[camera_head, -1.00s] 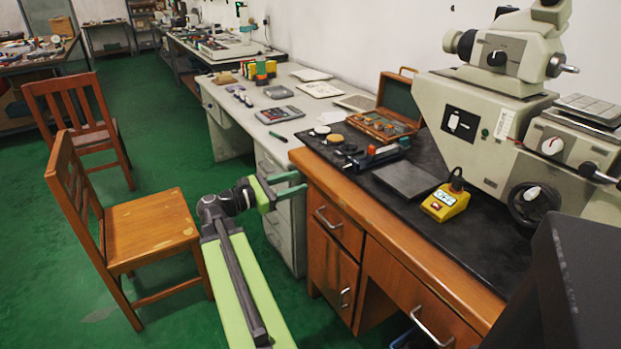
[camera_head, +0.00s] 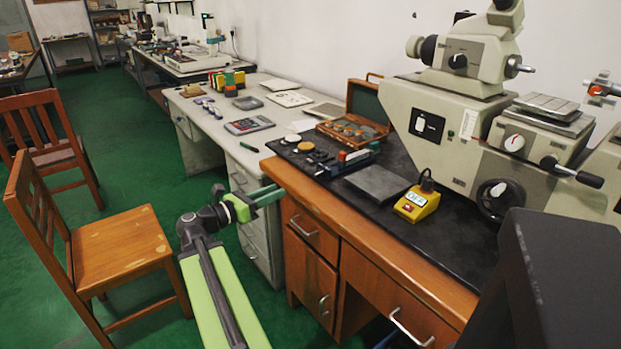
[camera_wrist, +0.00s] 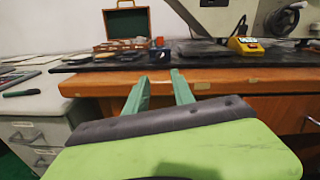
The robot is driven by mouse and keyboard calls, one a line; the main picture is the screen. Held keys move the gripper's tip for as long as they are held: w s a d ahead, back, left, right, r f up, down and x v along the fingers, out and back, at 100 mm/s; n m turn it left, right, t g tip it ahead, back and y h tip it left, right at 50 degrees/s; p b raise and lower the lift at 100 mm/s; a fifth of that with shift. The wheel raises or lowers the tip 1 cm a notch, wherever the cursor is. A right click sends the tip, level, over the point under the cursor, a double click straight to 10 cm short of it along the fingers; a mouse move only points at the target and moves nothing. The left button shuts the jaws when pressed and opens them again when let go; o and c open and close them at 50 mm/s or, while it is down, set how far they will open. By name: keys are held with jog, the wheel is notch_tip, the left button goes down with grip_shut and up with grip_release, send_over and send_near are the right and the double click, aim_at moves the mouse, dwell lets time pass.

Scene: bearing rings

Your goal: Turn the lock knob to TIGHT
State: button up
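A large beige machine (camera_head: 455,130) stands on the black-topped desk. On its right part is a white dial with a red mark (camera_head: 514,141). I cannot read any TIGHT marking or tell which knob is the lock knob. My gripper (camera_head: 274,192) is at the desk's front left edge, well left of these knobs, and holds nothing. In the wrist view its two green fingers (camera_wrist: 159,77) stand apart in front of the wooden desk edge.
A yellow box (camera_head: 416,205), a dark plate (camera_head: 376,184) and an open wooden case (camera_head: 352,132) are on the desk. A dark block (camera_head: 560,285) fills the lower right. A wooden chair (camera_head: 122,245) stands left of my arm.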

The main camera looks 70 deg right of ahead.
aim_at(315, 175)
jog(key=x, duration=1.4)
jog(key=shift+s+d, duration=0.2)
jog(key=shift+d, duration=0.05)
grip_shut()
